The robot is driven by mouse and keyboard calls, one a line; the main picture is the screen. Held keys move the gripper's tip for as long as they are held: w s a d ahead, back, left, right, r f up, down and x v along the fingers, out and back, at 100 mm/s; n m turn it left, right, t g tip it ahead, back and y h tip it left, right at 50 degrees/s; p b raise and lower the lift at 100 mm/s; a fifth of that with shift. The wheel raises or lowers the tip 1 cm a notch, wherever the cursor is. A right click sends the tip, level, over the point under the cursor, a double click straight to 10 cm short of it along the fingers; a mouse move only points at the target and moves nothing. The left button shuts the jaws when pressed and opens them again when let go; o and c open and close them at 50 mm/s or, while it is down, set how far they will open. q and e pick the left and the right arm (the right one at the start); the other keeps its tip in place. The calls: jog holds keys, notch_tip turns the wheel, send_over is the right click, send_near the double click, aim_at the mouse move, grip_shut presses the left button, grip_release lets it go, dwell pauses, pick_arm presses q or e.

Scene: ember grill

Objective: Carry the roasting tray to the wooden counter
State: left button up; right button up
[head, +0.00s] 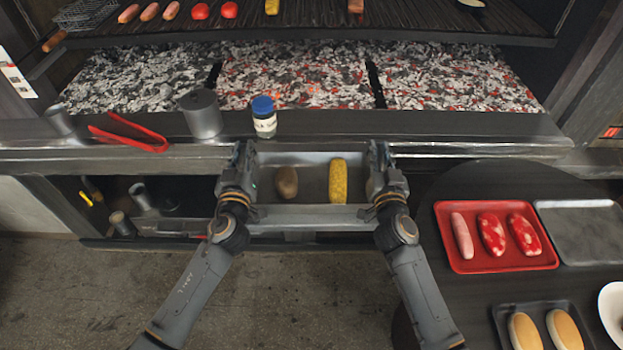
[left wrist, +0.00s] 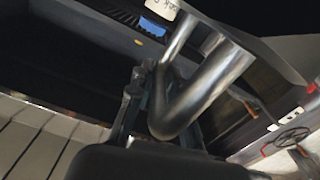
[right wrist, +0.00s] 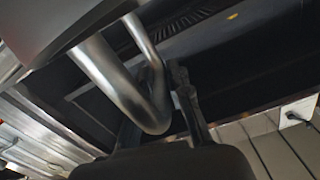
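The grey metal roasting tray (head: 304,218) is level in the middle of the head view, in front of the grill's front ledge. A brown potato (head: 287,182) and a yellow corn cob (head: 337,181) lie in it. My left gripper (head: 243,155) is at its left end, shut around a tubular metal handle (left wrist: 190,100). My right gripper (head: 378,155) is at its right end, shut around the other handle (right wrist: 110,80). The fingertips are partly hidden behind the handles in both wrist views. No wooden counter is clearly recognisable.
The ledge (head: 400,124) holds red tongs (head: 130,135), a metal cup (head: 202,114) and a blue-capped jar (head: 264,116). A dark round table (head: 460,290) at right holds a red tray (head: 500,262) of sausages, an empty grey tray (head: 590,228) and a bun tray (head: 512,310). Bare floor (head: 310,300) lies below.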

pick_arm(q)
grip_shut()
pick_arm(e)
grip_shut()
pick_arm(q)
jog(key=shift+r, duration=0.15)
pick_arm(e)
jog(key=shift+r, duration=0.15)
